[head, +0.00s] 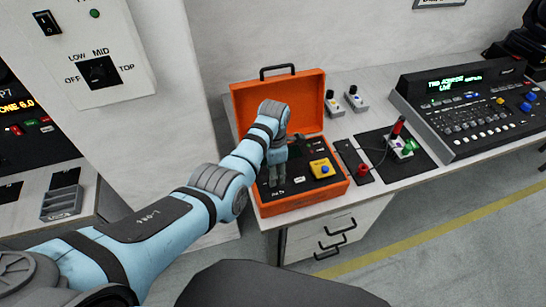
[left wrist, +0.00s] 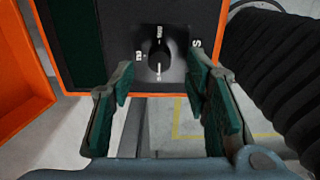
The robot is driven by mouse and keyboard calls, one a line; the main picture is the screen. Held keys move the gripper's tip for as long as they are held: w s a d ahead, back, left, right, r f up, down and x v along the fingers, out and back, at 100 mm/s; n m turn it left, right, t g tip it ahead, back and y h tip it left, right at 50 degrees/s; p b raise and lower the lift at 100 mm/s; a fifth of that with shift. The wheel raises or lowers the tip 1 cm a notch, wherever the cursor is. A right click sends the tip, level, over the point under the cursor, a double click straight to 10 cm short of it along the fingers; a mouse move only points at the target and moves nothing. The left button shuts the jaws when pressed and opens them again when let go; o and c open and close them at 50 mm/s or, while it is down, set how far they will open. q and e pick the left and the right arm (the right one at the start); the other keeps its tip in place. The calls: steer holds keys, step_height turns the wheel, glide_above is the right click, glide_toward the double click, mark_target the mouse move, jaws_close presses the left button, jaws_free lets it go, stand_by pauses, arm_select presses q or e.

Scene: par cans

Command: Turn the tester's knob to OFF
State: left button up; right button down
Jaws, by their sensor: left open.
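The tester is an open orange case (head: 335,187) on the bench, with a dark panel inside. In the left wrist view its black knob (left wrist: 159,56) sits on a dark plate with small white labels around it. The labels are too small or partly hidden to read surely, and I cannot tell which one the knob points at. My left gripper (head: 273,172) reaches down over the left part of the panel, hiding the knob in the head view. In the left wrist view the left gripper (left wrist: 160,78) is open, its green-padded fingers either side of the knob, apparently not touching it.
A yellow box with a blue button (head: 321,169) sits on the panel's right. The raised orange lid (head: 285,100) stands behind. A wall box at left has another knob (head: 99,71) marked OFF, LOW, MID, TOP. A lighting console (head: 475,105) stands right.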

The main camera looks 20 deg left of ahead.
arm_select(q)
step_height(320, 180, up, 9)
steer(key=shift+s, duration=0.1)
stand_by(0.3)
